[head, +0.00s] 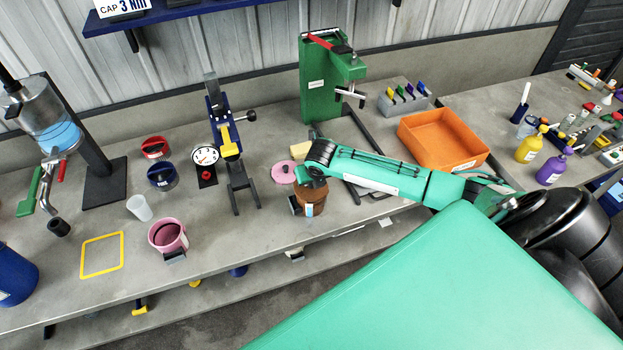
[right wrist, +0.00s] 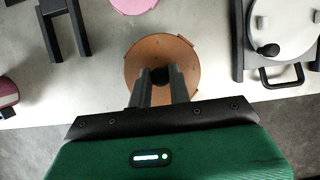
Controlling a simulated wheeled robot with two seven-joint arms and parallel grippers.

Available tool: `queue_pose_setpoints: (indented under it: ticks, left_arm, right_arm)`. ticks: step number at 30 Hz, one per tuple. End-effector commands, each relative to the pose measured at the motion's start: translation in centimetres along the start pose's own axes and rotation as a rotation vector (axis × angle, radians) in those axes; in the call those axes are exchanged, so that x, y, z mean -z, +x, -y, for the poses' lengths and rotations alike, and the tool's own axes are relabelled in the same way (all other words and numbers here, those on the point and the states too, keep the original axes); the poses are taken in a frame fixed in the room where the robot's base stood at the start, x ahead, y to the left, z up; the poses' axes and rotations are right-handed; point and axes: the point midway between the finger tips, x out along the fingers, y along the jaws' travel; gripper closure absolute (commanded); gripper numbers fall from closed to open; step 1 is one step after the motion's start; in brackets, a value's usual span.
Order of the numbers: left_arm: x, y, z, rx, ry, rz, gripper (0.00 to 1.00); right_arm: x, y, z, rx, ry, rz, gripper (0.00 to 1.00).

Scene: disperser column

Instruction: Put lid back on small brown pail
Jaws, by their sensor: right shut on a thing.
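The small brown pail (head: 313,204) stands near the table's front edge in the head view, with a pale label on its side. My right gripper (head: 310,180) is directly above it and hides much of its top. In the right wrist view, a round brown lid (right wrist: 140,68) lies below the gripper. My right gripper (right wrist: 160,78) is shut on the lid's black knob. The lid hides the pail there. I cannot tell whether the lid is seated on the rim or just above it. My left gripper is in neither view.
A pink lid (head: 283,172) lies just behind the pail. A blue stand (head: 228,150) is to the left, and a pink pail (head: 168,237) is farther left. An orange bin (head: 442,137) stands farther right.

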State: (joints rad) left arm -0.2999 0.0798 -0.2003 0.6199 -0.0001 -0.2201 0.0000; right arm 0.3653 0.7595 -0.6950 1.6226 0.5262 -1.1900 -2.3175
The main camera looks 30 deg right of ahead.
Motion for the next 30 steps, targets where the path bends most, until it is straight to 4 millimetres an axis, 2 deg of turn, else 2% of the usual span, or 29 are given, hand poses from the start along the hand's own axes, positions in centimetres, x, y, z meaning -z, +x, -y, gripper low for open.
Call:
queue_pose_setpoints:
  ticks: [27,28,30]
  left_arm:
    - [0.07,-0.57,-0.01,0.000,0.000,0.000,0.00]
    - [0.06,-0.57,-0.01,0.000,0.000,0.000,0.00]
    - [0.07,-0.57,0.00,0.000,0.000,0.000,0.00]
  right_arm:
    - [0.01,0.06,0.03,0.000,0.000,0.000,1.00]
    - [0.01,0.06,0.03,0.000,0.000,0.000,0.77]
    - [0.02,0.06,0.03,0.000,0.000,0.000,0.63]
